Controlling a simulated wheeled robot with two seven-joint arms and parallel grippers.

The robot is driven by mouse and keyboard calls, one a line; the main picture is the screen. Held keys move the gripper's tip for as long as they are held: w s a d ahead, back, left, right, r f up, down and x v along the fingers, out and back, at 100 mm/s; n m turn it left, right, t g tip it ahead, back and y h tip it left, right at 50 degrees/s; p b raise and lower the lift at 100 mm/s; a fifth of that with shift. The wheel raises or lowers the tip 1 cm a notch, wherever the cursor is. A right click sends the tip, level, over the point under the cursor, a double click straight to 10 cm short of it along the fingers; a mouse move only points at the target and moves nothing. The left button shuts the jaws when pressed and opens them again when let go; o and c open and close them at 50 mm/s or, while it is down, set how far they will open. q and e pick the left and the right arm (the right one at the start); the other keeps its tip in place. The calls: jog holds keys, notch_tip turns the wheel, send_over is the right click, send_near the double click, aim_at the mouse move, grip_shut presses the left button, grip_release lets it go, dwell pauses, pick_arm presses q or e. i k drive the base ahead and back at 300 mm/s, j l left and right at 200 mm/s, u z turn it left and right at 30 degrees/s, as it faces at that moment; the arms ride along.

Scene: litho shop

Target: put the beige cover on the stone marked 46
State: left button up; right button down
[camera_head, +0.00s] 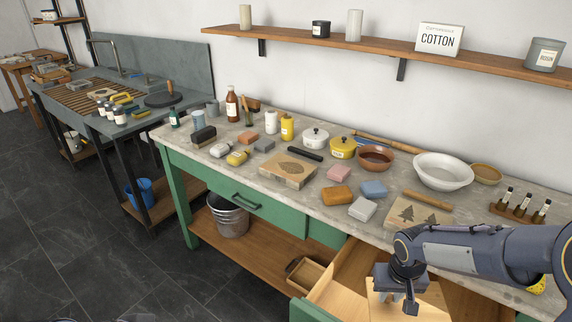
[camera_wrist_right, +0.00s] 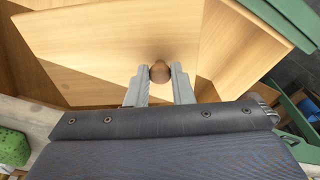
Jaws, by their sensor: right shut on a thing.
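My right gripper (camera_head: 396,297) is over the open drawer. In the right wrist view its two fingers (camera_wrist_right: 159,82) are closed on a round brown knob (camera_wrist_right: 159,71) on a flat beige wooden panel (camera_wrist_right: 110,48), which looks like the cover. The panel (camera_head: 432,304) shows in the head view under my gripper, at the drawer; I cannot tell whether it is resting or lifted. Two flat stones lie on the worktop: one with a tree-like print (camera_head: 288,171), one with several dark trees (camera_head: 418,214). No number 46 is legible on either. My left gripper is out of view.
The open drawer (camera_head: 340,273) juts from the green worktable, its green front (camera_head: 318,311) at the bottom. Coloured blocks, such as an orange one (camera_head: 337,195), lie between the stones. A wooden roller (camera_head: 427,200) lies behind the right stone. A vial rack (camera_head: 522,212) stands at right.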

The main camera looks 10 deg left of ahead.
aim_at(288, 166)
jog(key=i+j+z, duration=0.1)
jog(key=j, duration=0.3)
jog(key=i+j, duration=0.2)
jog(key=j, duration=0.25)
jog(key=i+j+z, duration=0.15)
jog(key=j, duration=0.25)
jog(key=i+j+z, duration=0.1)
jog(key=j, duration=0.35)
jog(key=i+j+z, duration=0.1)
jog(key=j, duration=0.35)
